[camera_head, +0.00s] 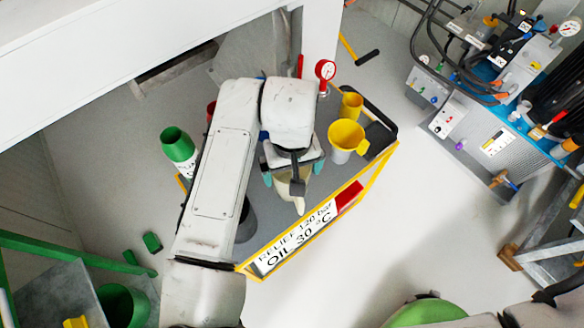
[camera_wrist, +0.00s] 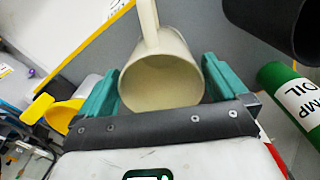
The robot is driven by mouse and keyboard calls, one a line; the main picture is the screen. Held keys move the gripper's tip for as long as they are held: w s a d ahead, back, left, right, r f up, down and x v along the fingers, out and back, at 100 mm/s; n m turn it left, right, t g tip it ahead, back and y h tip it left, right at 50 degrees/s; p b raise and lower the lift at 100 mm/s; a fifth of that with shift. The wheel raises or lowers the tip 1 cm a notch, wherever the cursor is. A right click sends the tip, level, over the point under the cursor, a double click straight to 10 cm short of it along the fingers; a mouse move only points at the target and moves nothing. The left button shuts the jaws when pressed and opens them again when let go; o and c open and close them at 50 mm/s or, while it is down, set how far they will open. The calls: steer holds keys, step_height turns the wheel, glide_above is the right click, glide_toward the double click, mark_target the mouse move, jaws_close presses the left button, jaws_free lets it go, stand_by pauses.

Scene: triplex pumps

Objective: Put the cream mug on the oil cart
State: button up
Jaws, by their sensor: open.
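The cream mug (camera_head: 293,186) is below my gripper, over the grey top of the oil cart (camera_head: 330,178), close to its yellow front edge. In the wrist view the cream mug (camera_wrist: 163,80) sits between the two teal fingers, its mouth facing the camera and its handle pointing up. My gripper (camera_wrist: 161,88) is open around the mug; the fingers are very close to its sides, and I cannot tell whether they touch. The gripper (camera_head: 291,180) also shows in the head view. The mug's base is hidden, so its contact with the cart top cannot be seen.
On the cart, a yellow funnel (camera_head: 347,136) and a yellow cup (camera_head: 351,106) stand to the right. A lettered sign (camera_head: 297,236) runs along the front edge. Pump machinery (camera_head: 490,105) is at right.

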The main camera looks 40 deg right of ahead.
step_height(320, 180, up, 12)
steer(key=p, duration=0.2)
steer(key=shift+f, duration=0.2)
